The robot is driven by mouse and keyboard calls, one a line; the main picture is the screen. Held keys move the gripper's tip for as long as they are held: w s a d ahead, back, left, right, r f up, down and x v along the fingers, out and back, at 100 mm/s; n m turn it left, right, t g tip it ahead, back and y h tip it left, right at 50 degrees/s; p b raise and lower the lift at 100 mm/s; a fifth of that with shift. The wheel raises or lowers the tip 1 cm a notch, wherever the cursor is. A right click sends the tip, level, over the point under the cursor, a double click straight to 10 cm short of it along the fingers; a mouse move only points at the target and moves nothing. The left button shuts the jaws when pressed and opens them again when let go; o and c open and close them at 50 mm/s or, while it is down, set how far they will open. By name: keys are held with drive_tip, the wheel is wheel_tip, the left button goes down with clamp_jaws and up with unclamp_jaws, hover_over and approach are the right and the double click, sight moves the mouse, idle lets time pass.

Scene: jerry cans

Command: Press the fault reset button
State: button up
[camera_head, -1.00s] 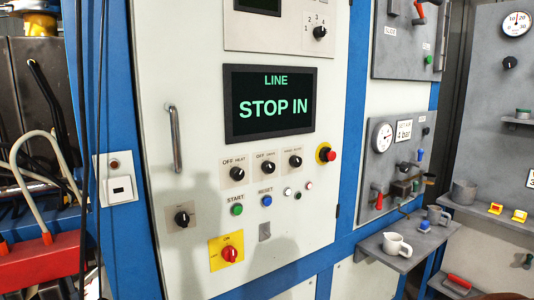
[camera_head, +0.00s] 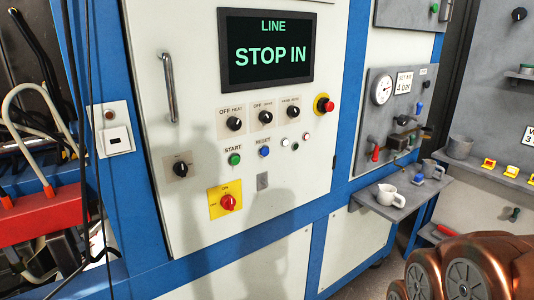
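The blue reset button (camera_head: 264,152), labelled RESET, sits on the white cabinet door, right of the green start button (camera_head: 234,159). The screen (camera_head: 266,49) above reads "LINE STOP IN". A red emergency knob on a yellow ring (camera_head: 325,105) is to the upper right of the buttons. A copper-coloured part of my arm shows at the lower right, well apart from the buttons. My gripper is not in view.
A yellow plate with a red rotary switch (camera_head: 227,202) is below the buttons. A door handle (camera_head: 169,87) stands out at the left. A shelf (camera_head: 392,209) with a white mug (camera_head: 391,197) juts out at the right. The space before the door looks clear.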

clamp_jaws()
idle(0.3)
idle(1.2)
